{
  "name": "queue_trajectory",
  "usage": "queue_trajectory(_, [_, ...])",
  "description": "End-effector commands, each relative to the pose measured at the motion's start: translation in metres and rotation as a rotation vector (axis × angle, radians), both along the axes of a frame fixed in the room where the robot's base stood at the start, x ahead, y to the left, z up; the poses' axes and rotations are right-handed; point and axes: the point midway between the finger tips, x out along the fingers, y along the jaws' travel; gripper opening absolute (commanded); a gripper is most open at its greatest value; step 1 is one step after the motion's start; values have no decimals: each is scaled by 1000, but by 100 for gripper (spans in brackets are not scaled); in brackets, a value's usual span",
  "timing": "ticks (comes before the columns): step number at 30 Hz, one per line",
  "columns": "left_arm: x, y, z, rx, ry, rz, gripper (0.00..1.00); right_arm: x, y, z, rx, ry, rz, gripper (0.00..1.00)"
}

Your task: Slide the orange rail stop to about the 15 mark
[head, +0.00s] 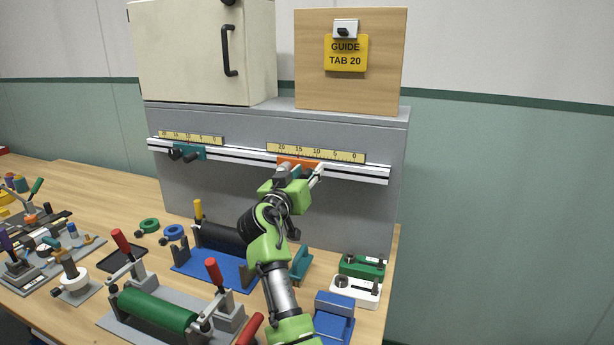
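The orange rail stop (300,161) sits on the right part of the white rail (365,173), under a yellow scale (345,156) numbered from 20 at left to 0 at right. Its visible body lies roughly below the 15. My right gripper (301,174) is at the stop's lower front, with a finger near each side. The gripper and wrist hide the stop's lower part and any handle. I cannot tell whether the fingers are closed on it or only beside it. My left gripper is not in view.
A teal stop (190,152) with dark handles sits on the left rail. A cream cabinet (190,55) and a wooden board with a yellow "GUIDE TAB 20" sign (346,53) stand above. Rollers, including a green one (158,309), and small fixtures crowd the bench below.

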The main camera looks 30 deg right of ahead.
Motion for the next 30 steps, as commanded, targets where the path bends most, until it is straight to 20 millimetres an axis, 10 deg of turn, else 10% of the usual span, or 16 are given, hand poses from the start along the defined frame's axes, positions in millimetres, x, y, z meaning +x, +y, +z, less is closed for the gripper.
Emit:
queue_trajectory(13, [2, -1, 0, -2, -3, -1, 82, 0, -1, 80, 2, -4, -1, 33])
queue_trajectory(30, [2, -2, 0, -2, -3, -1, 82, 0, -1, 91, 1, 0, -1, 33])
